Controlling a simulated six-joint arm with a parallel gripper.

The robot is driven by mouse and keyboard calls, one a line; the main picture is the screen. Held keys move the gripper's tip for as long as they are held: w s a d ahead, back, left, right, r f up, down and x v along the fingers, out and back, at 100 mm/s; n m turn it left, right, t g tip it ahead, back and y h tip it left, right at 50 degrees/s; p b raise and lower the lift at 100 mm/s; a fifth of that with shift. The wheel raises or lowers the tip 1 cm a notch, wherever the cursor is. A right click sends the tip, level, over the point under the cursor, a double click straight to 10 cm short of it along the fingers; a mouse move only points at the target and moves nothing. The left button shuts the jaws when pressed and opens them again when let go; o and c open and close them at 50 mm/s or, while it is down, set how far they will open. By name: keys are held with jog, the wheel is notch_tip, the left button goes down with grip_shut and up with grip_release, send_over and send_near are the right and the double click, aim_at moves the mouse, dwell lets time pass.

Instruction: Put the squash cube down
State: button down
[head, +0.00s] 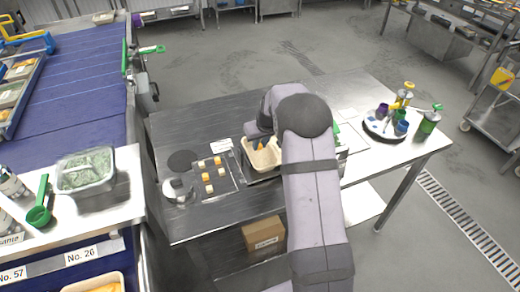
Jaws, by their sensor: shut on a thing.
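My gripper (261,144) is small in the head view, above a beige tray (250,160) in the middle of the steel table, and partly hidden by my arm. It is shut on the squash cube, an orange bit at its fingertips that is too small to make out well. I cannot tell whether the cube touches the tray.
A round metal pot (177,190) and a dark disc (182,160) lie left of the board. A turntable (385,128) with bottles stands at the right. A clear tub of greens (87,172) is on the left counter. The table's back left is clear.

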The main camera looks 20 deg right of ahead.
aim_at(259, 156)
jog(key=shift+f+p, duration=0.6)
jog(key=shift+f, duration=1.3)
jog(key=shift+f, duration=0.1)
jog(key=shift+f, duration=0.15)
jog(key=c, duration=1.9)
grip_release()
jog(key=shift+c, duration=0.2)
jog(key=shift+r, duration=0.2)
jog(key=shift+r, duration=0.15)
jog(key=b+v, duration=0.3)
jog(key=v, duration=0.9)
